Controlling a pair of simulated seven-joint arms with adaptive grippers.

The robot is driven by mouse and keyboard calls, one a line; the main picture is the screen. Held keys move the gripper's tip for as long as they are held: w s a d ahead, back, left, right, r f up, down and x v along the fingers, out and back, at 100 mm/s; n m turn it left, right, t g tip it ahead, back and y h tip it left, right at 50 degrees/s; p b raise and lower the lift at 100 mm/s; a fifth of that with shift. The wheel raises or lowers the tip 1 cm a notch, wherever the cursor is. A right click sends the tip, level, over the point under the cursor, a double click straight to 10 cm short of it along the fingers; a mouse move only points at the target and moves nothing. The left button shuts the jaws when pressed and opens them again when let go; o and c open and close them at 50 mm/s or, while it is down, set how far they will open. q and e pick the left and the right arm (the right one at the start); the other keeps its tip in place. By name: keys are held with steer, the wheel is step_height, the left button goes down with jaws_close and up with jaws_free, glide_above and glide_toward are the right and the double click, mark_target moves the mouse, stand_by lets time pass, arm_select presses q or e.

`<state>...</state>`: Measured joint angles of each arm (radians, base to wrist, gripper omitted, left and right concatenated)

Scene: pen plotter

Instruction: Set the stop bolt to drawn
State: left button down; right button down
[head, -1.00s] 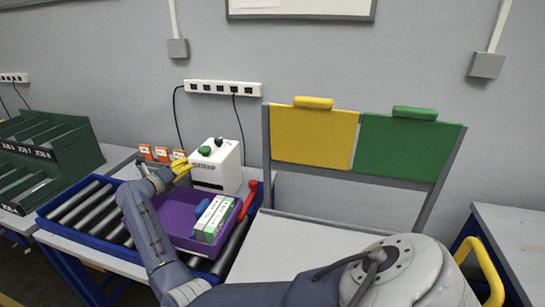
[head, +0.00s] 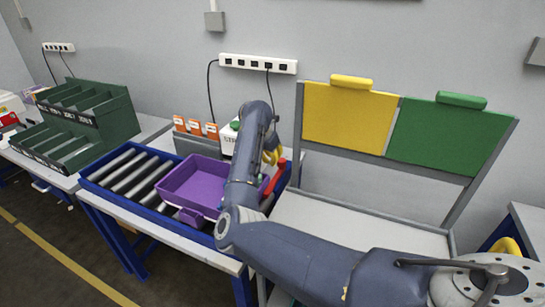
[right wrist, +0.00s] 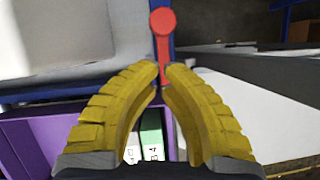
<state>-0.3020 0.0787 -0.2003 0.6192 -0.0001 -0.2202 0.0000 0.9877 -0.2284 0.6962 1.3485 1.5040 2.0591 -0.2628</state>
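The stop bolt appears to be the red lever (head: 277,173) with a round red end, at the right end of the roller conveyor. In the right wrist view the red lever (right wrist: 163,48) runs up from the gap between my fingertips to its round end. My right gripper (head: 271,153) is beside the lever's upper end. In the right wrist view its yellow fingertips (right wrist: 161,70) are close together, one on each side of the lever's line. I cannot tell whether they touch it. My left gripper is out of view.
A purple tote (head: 188,190) sits on the blue-framed roller conveyor (head: 125,178), partly behind my right arm. A white box, mostly hidden, stands behind the arm. A green sorting rack (head: 85,120) is at left. Yellow (head: 348,117) and green (head: 447,137) panels stand at right.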

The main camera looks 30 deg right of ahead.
mark_target(277, 173)
steer(key=shift+x, duration=3.1)
steer(key=shift+d, duration=0.1)
